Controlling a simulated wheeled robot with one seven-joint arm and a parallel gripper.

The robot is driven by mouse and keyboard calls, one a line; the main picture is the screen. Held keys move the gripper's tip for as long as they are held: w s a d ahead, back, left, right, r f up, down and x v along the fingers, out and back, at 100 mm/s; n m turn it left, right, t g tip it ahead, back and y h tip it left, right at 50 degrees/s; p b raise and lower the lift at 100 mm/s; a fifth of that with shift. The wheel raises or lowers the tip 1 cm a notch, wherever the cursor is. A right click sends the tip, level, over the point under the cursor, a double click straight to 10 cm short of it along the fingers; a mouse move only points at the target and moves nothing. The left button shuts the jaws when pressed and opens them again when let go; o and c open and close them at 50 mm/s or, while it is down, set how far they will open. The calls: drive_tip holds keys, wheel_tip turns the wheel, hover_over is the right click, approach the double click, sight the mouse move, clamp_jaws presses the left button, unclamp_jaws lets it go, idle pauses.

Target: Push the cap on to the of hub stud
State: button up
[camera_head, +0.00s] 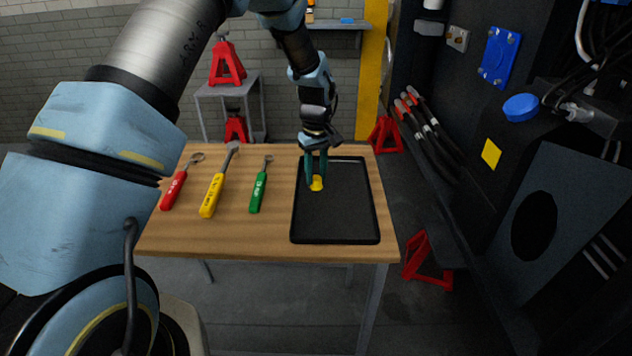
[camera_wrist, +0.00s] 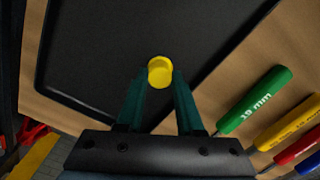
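A small round yellow cap (camera_head: 316,184) is at the left part of the black tray (camera_head: 335,225) on the wooden table. It also shows in the wrist view (camera_wrist: 161,72). My gripper (camera_head: 316,178) points down with its dark green fingers on either side of the cap. In the wrist view the fingertips (camera_wrist: 161,80) appear to press against the cap's sides. I cannot tell whether the cap is lifted off the tray. I cannot make out a hub stud for certain; the dark chassis (camera_head: 575,170) stands at the right.
Red (camera_head: 174,189), yellow (camera_head: 212,195) and green (camera_head: 258,192) handled tools lie left of the tray. The chassis carries a round blue part (camera_head: 521,107), a blue plate (camera_head: 499,55) and hanging cables. Red stands (camera_head: 428,258) are on the floor beside the table.

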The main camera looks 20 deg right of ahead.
sight(316, 177)
drive_tip(key=shift+c, duration=1.1)
drive_tip(key=shift+r+p, duration=1.9)
drive_tip(key=shift+r, duration=1.1)
